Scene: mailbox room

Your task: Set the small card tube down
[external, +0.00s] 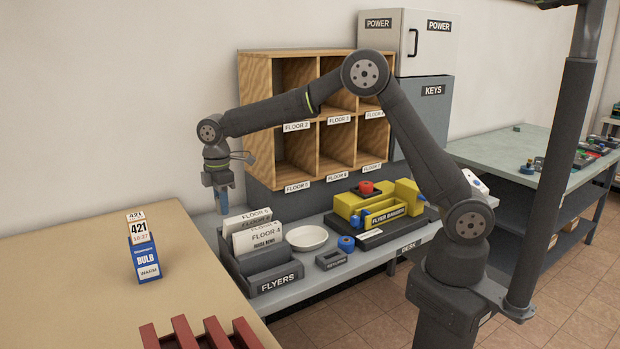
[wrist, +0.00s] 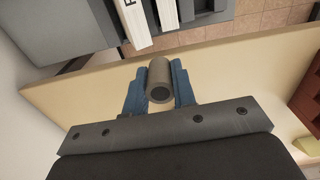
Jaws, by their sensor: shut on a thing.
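My gripper (external: 223,204) points down on the left, just behind the tan table's right edge in the picture and left of the flyers tray. In the wrist view its blue fingers (wrist: 160,76) are closed on the small card tube (wrist: 159,88), a grey-brown hollow tube with a dark end facing the camera. The tube is held between the fingers over the tan table (wrist: 230,75); its height above the table is unclear. In the external view the tube cannot be made out apart from the fingers. The tan table (external: 75,250) fills the lower left there.
A blue-and-white bulb box (external: 147,262) stands on the tan table. A red slatted rack (external: 186,335) is at its front. The flyers tray (external: 277,277) with cards, a white bowl (external: 306,238) and a yellow flyer bander (external: 385,213) sit on the grey desk. Wooden pigeonholes (external: 258,110) stand behind.

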